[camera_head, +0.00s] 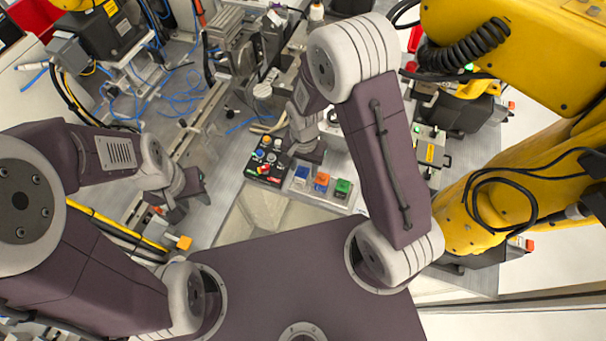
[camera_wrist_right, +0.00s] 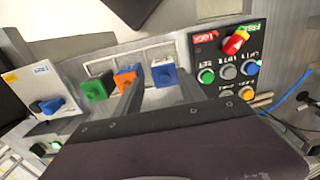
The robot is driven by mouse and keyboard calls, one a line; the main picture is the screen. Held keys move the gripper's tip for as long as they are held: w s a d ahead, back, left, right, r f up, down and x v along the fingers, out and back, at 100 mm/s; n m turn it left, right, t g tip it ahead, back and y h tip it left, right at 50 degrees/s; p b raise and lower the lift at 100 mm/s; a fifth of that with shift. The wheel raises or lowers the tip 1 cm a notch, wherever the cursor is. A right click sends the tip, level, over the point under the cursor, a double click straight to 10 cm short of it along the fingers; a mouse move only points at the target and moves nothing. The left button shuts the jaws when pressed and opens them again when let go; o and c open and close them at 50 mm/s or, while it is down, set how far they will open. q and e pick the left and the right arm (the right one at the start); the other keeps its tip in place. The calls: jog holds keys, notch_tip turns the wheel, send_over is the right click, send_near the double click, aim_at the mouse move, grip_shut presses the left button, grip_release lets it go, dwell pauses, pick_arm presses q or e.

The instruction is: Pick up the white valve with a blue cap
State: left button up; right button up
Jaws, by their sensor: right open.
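The white valve with a blue cap (camera_head: 301,173) appears to be the leftmost of three capped blocks on a pale base in the head view. It also shows near the centre of the right wrist view (camera_wrist_right: 164,73). My right gripper (camera_head: 306,152) is open, just above and behind these blocks in the head view, apart from the blue one as far as I can see. Its dark body fills the bottom of the wrist view. My left gripper (camera_head: 178,197) hangs at the left of the bench, away from the valve; its jaws are unclear.
An orange-capped block (camera_head: 321,181) and a green-capped block (camera_head: 343,187) stand in a row with the blue one. A black button panel (camera_head: 265,160) lies close on the left. A white box with a blue knob (camera_wrist_right: 52,104) shows in the wrist view. Yellow robot arms (camera_head: 500,60) crowd the right.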

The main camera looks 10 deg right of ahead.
aim_at(302, 174)
jog(key=shift+w+f, duration=0.6)
jog(key=shift+w, duration=0.1)
jog(key=f, duration=0.1)
jog(key=s+f+p, duration=0.1)
jog(key=f, duration=0.1)
jog(key=shift+a+f, duration=0.2)
jog(key=shift+f, duration=0.45)
jog(key=shift+w+f, duration=0.2)
jog(key=shift+w, duration=0.15)
jog(key=shift+s+r, duration=0.15)
jog(key=shift+s, duration=0.05)
grip_shut()
